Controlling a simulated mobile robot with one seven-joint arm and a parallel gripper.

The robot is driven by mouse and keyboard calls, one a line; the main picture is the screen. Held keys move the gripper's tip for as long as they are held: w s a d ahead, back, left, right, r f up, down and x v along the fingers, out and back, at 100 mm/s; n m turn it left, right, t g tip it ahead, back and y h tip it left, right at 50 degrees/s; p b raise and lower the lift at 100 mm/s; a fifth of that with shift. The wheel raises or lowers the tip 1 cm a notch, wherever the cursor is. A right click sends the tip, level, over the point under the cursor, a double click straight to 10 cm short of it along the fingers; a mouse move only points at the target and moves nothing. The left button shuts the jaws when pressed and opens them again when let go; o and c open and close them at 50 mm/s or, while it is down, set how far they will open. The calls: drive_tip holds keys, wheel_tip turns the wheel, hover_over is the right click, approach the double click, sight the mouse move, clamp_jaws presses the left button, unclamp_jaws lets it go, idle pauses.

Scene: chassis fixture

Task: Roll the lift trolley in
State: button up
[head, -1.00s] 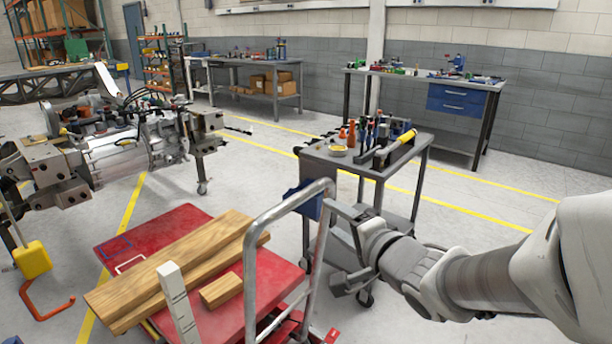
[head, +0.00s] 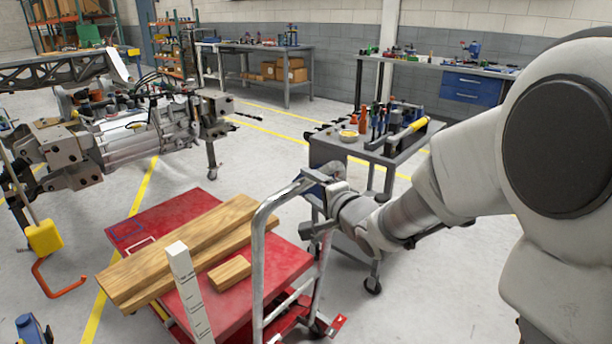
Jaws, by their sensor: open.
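The lift trolley has a red platform (head: 172,204) and a grey tubular push handle (head: 262,235) at its right end. Wooden boards (head: 190,250) and a small wood block (head: 230,273) lie on the platform. A white marked post (head: 188,290) stands at its near side. My gripper (head: 318,190) is at the upper right of the handle, with its jaws open around or beside the bar. I cannot tell whether they touch it. The chassis assembly (head: 125,145) stands on a fixture at the left, beyond the trolley.
A tool cart (head: 345,150) stands just behind my gripper. A yellow block with an orange hook (head: 45,238) hangs at the left near the trolley. Yellow floor lines (head: 143,190) run past the platform. Workbenches (head: 440,72) line the back wall. Floor between chassis and tool cart is clear.

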drive_tip(key=b+x, duration=0.1)
drive_tip(key=x, duration=0.4)
drive_tip(key=shift+w+a, duration=0.15)
drive_tip(key=shift+w, duration=0.2)
clamp_jaws()
idle(1.2)
